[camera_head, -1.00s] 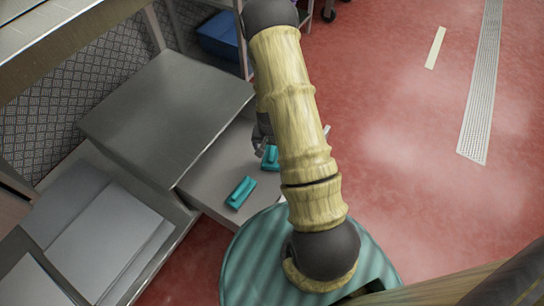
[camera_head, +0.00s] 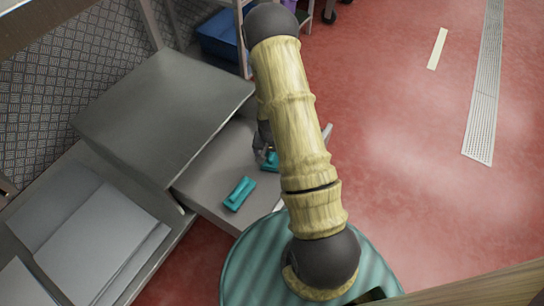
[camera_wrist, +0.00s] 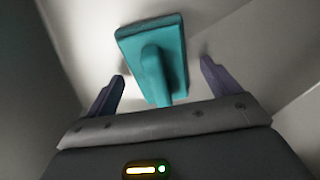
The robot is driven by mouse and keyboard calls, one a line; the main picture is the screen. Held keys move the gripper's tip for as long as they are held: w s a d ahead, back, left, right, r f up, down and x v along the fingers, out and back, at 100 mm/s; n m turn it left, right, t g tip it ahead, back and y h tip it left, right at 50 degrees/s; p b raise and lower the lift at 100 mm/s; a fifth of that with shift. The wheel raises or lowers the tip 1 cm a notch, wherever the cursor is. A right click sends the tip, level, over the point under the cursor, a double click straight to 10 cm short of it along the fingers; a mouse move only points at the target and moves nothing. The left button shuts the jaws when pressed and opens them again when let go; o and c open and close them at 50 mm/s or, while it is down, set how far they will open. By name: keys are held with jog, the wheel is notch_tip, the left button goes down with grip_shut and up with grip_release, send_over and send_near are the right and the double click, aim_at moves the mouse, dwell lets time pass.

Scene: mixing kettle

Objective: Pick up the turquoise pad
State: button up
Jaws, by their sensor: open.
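A turquoise pad with a raised handle (camera_wrist: 172,58) lies on a light grey surface in the wrist view, between and just beyond the fingertips of my gripper (camera_wrist: 162,84). The two dark fingers are apart, one on each side of the handle, and nothing is held. In the head view this pad (camera_head: 271,162) is partly hidden behind my arm and gripper (camera_head: 264,150). A second turquoise pad (camera_head: 240,193) lies on the same surface, nearer and to the left, clear of my gripper.
The pads lie on a low grey surface (camera_head: 215,180) beside a raised metal block (camera_head: 165,115). Grey flat sheets (camera_head: 105,240) lie at the lower left. A blue bin (camera_head: 220,35) stands at the back. The red floor (camera_head: 420,170) at the right is open.

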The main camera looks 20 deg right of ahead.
jog(key=shift+c, duration=0.4)
jog(key=c, duration=1.1)
jog(key=shift+o, duration=0.2)
notch_tip(320, 180, up, 10)
jog(key=p, duration=0.6)
